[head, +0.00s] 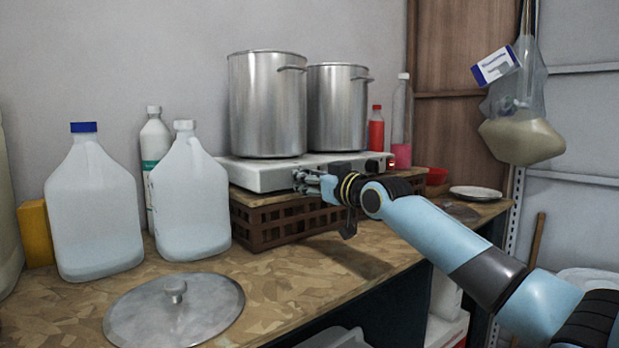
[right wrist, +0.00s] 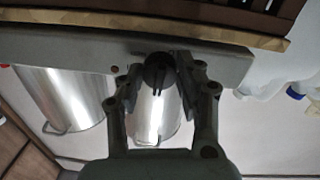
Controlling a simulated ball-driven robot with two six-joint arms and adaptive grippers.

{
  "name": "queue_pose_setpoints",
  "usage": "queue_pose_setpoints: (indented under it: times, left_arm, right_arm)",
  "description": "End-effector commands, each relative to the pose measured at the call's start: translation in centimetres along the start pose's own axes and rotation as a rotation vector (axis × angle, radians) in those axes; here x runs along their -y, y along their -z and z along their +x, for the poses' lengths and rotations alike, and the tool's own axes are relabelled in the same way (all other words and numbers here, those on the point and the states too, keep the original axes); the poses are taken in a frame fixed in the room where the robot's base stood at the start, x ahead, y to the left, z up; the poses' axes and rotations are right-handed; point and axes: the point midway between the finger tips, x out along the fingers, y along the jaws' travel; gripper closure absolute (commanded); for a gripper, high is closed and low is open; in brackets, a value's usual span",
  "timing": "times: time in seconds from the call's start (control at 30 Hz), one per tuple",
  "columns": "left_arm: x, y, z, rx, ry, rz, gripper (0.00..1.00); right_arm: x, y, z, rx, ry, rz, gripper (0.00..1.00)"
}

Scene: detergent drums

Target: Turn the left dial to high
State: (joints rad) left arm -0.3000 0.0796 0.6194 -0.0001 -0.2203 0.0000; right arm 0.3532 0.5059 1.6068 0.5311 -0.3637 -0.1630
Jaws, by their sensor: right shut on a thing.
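The white hot plate (head: 262,173) stands on a brown crate, with two steel pots on it. My right gripper (head: 306,181) is at the left part of its front face. In the right wrist view, which is upside down, my right gripper (right wrist: 160,82) has a finger on each side of the dark round left dial (right wrist: 158,68) and is shut on it. In the head view the gripper hides this dial, and its exact setting is hard to read. The right dial (head: 373,167) shows uncovered. My left gripper is not in view.
The large left pot (head: 267,105) and smaller right pot (head: 338,108) stand behind the dials. The brown crate (head: 270,228) is under the plate. Jugs (head: 95,205) stand left, and a lid (head: 174,308) lies in front. A bag (head: 522,140) hangs right.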

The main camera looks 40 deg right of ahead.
Motion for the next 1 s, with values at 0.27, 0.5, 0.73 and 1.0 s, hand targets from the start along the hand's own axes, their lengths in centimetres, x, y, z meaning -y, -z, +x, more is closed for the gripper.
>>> queue_pose_setpoints:
  times: [0.27, 0.5, 0.73, 1.0]
  left_arm:
    - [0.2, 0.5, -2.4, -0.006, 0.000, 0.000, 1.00]
    - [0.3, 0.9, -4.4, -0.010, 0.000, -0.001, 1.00]
    - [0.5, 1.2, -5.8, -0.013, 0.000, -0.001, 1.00]
    - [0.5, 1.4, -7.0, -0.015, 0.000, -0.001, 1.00]
  right_arm:
    - [0.0, 0.4, 0.0, 0.012, 0.002, 0.185, 0.97]
    - [0.0, 0.4, 0.0, 0.023, 0.004, 0.409, 0.97]
    - [0.0, 0.4, 0.0, 0.034, 0.006, 0.629, 0.97]
    - [0.0, 0.3, 0.0, 0.046, 0.009, 0.871, 0.97]
